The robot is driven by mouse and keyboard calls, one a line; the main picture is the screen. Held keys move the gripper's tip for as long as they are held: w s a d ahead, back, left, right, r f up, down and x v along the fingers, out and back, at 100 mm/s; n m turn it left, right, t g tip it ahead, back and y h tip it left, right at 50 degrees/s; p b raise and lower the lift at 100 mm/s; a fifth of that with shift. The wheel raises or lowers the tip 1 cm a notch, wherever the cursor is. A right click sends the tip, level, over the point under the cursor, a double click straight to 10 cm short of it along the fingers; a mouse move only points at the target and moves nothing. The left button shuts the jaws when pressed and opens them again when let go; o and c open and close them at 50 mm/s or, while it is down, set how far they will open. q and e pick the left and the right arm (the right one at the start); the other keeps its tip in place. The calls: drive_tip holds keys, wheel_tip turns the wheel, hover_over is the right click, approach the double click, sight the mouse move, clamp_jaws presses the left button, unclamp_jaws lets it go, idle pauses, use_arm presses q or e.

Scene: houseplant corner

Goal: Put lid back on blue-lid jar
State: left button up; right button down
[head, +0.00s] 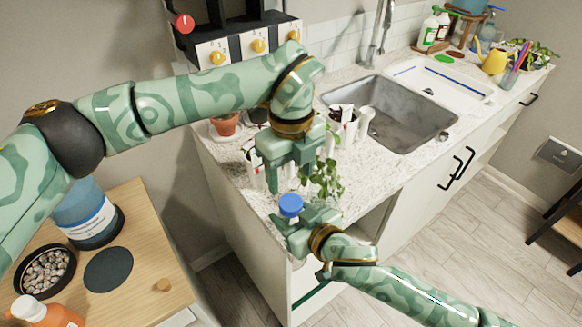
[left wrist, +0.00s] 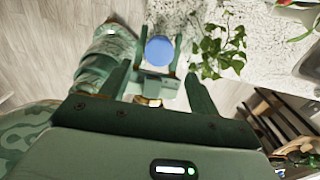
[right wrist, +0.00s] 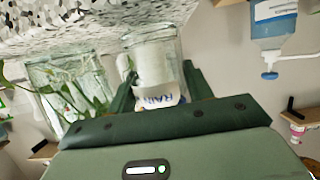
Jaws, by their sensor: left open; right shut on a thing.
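The blue lid (head: 291,205) sits over the top of the glass jar (right wrist: 155,65) at the counter's front left corner. It shows as a blue disc in the left wrist view (left wrist: 158,51). I cannot tell whether it is fully seated. My right gripper (head: 296,220) is shut on the jar, one finger on each side; a partly hidden "RAIN" label shows between them in the right wrist view. The jar is mostly hidden in the head view. My left gripper (head: 290,182) is open and empty, pointing down just above the lid, its fingers apart from it.
A leafy cutting (head: 325,180) stands close to the jar, in a glass vessel (right wrist: 70,85). White containers (head: 345,122) stand by the sink (head: 395,110). A wooden table (head: 140,255) at left holds a blue bottle (head: 85,215) and a pebble bowl (head: 45,272).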

sight(291, 202)
use_arm(q)
wheel_tip(291, 202, down, 7)
drive_tip(key=shift+f, duration=0.1)
idle(0.3)
drive_tip(key=c, duration=1)
drive_tip(key=m, duration=0.4)
drive_tip(key=shift+c, duration=0.2)
drive_tip(key=m, duration=0.5)
drive_tip(key=shift+m, duration=0.4)
drive_tip(key=o, duration=1.1)
